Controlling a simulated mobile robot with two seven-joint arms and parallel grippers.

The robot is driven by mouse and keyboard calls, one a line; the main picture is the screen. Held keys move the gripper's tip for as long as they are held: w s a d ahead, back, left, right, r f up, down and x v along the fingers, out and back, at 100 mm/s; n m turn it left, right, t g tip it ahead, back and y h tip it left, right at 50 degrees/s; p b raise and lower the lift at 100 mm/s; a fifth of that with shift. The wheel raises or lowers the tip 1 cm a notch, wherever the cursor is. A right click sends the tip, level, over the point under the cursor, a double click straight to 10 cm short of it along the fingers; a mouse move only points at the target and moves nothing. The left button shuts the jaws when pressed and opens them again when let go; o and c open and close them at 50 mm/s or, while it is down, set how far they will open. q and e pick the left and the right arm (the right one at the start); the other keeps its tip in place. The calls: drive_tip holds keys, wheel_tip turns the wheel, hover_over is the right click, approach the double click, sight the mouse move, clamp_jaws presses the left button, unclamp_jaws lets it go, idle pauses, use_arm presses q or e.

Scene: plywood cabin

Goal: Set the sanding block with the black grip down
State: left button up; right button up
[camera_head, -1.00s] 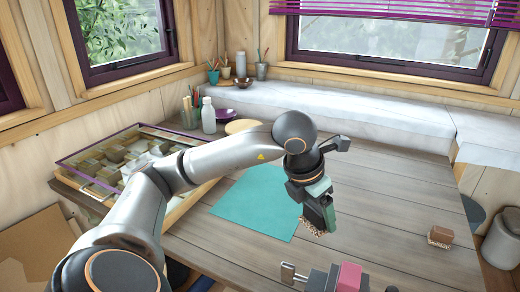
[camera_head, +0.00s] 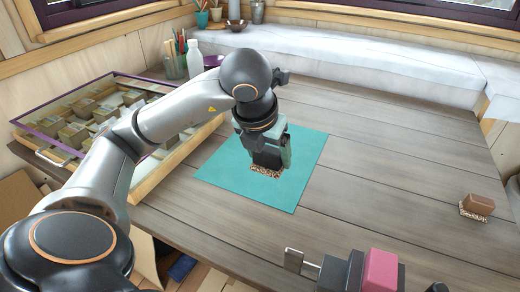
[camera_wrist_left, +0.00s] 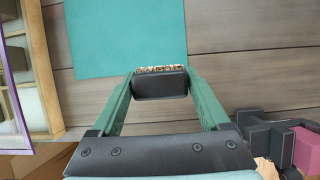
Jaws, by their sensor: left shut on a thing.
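The sanding block with the black grip (camera_head: 266,173) is between the fingers of my left gripper (camera_head: 266,156), its speckled sanding face pointing down. In the head view it appears over the teal mat (camera_head: 308,160); I cannot tell whether it touches. In the left wrist view the black grip (camera_wrist_left: 160,84) is clasped between green fingertips, with the speckled edge beyond it, at the mat's near edge (camera_wrist_left: 105,72).
A second sanding block with a brown grip (camera_head: 479,204) sits at the table's right. A glass-lidded case (camera_head: 45,152) with several compartments stands at the left. A white bottle (camera_head: 195,60) and pencil cup (camera_head: 174,66) stand behind. The table right of the mat is bare.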

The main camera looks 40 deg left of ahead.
use_arm(q)
drive_tip(key=shift+w+a+f, duration=0.2)
drive_tip(key=shift+a+f, duration=0.05)
drive_tip(key=w+a+f, duration=0.2)
drive_tip(key=w, duration=0.1)
drive_tip(key=w+a+f+b, duration=0.1)
drive_tip(key=w+a+f, duration=0.2)
drive_tip(key=w+a+f+b, duration=0.1)
drive_tip(key=w+a+f, duration=0.2)
drive_tip(key=shift+w+f, duration=0.25)
drive_tip(key=shift+w, duration=0.1)
drive_tip(key=shift+w+f, duration=0.1)
drive_tip(key=shift+f, duration=0.05)
drive_tip(key=shift+w+a+f+b, duration=0.15)
drive_tip(key=shift+f+b, duration=0.1)
drive_tip(key=shift+f, duration=0.75)
drive_tip(key=shift+w+a+f+b, duration=0.1)
drive_tip(key=shift+a+f+b, duration=0.1)
drive_tip(key=shift+f, duration=0.75)
